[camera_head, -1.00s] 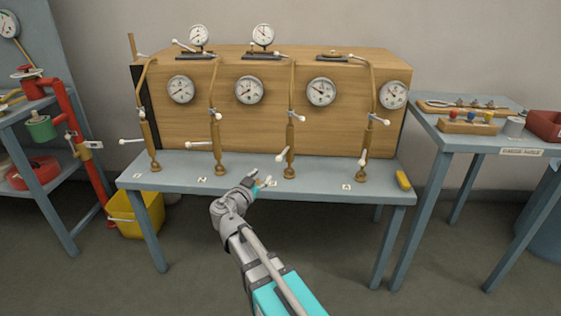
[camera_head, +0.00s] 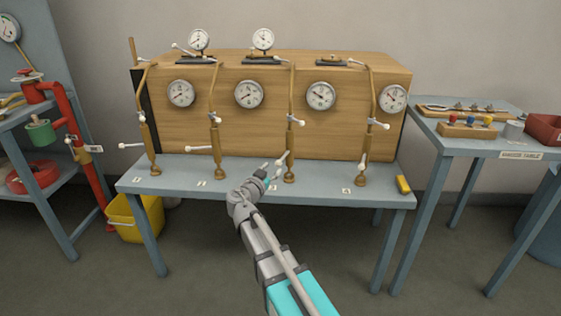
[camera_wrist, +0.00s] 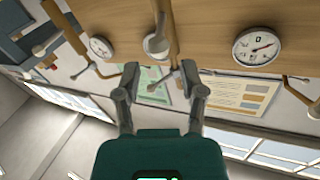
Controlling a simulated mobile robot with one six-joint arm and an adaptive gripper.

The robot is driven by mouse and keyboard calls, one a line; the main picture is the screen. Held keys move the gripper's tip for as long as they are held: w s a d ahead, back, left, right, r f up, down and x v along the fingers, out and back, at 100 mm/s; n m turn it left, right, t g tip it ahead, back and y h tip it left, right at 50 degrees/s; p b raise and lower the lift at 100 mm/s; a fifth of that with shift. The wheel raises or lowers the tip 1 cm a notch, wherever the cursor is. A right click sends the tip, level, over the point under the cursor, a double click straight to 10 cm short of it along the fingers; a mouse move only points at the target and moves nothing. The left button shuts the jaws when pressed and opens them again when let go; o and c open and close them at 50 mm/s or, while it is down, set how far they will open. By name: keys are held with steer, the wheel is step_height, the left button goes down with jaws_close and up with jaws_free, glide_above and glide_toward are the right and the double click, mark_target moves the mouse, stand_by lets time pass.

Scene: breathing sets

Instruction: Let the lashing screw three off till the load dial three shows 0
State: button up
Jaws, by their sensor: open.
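Lashing screw three (camera_head: 290,150) is the third upright brass screw from the left on the bench, with white ball-ended handles on it. Load dial three (camera_head: 321,96) appears to be the round white dial to its upper right on the wooden block; its reading is too small to tell. My gripper (camera_head: 271,170) is open and empty, just left of the lower part of screw three, near its lower handle. Contact cannot be told.
Similar screws stand to the left (camera_head: 215,150) and right (camera_head: 365,150), with handles sticking out. The wooden block (camera_head: 270,130) closes off the back of the bench (camera_head: 240,196). A yellow object (camera_head: 403,185) lies at the bench's right end. The floor in front is clear.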

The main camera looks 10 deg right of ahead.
mark_target(277, 164)
steer(key=shift+x, duration=3.45)
jaws_close()
